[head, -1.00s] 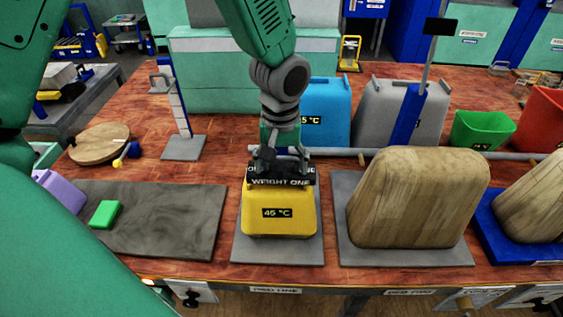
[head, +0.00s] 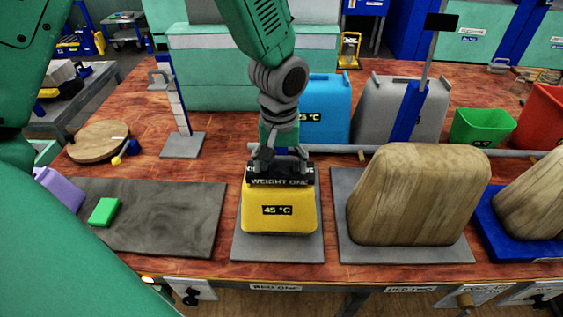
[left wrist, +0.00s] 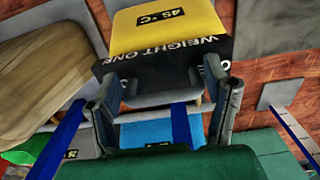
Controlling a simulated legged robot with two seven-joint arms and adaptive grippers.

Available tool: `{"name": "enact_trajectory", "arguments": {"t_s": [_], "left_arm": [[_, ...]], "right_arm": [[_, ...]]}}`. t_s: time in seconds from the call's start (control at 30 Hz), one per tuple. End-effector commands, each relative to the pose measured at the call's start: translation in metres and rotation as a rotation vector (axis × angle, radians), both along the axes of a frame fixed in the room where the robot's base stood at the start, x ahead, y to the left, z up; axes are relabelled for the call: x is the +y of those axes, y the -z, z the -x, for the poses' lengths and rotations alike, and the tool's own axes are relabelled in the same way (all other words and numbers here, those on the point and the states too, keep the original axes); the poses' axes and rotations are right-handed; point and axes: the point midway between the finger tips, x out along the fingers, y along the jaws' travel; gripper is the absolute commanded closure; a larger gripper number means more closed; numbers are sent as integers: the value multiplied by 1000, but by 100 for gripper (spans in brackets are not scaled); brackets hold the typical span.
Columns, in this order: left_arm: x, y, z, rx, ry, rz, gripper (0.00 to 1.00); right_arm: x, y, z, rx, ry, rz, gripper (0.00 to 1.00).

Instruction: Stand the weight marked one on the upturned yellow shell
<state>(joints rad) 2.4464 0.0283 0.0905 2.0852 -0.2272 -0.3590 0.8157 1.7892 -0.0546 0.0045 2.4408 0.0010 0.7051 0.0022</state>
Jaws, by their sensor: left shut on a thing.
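The yellow shell (head: 278,212), marked 45 °C, stands upturned on a grey plate (head: 312,250) in the middle of the head view. The black weight (head: 280,181) with "WEIGHT ONE" on its side is at the shell's top. In the head view I cannot tell whether it bears fully on the shell. My left gripper (head: 279,160) comes down from above and is shut on the weight's upper part. In the left wrist view the gripper (left wrist: 165,95) has a finger on each side of the weight (left wrist: 165,62), with the yellow shell (left wrist: 168,25) beyond it. My right gripper is not in view.
A large wooden block (head: 418,200) stands close to the right on its own plate. A blue shell (head: 325,105) and a grey shell (head: 375,110) stand behind. A dark mat (head: 160,215) with a green block (head: 104,211) lies to the left.

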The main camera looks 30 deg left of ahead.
Motion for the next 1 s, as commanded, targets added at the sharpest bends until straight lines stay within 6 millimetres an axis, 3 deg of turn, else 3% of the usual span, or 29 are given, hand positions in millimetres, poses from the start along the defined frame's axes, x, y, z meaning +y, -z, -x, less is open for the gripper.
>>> {"name": "enact_trajectory", "arguments": {"t_s": [0.47,0.5,0.53,0.83,1.0], "left_arm": [[0,5,-1,-3,0,-1,82],[-1,4,-1,-4,0,-1,17],[-1,4,-1,-4,0,-1,6],[0,5,0,1,-1,0,6],[0,-12,-1,-3,-2,-1,6]], "right_arm": [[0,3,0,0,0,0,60],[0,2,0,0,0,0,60],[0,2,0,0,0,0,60],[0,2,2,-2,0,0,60],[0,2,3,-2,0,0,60]]}}
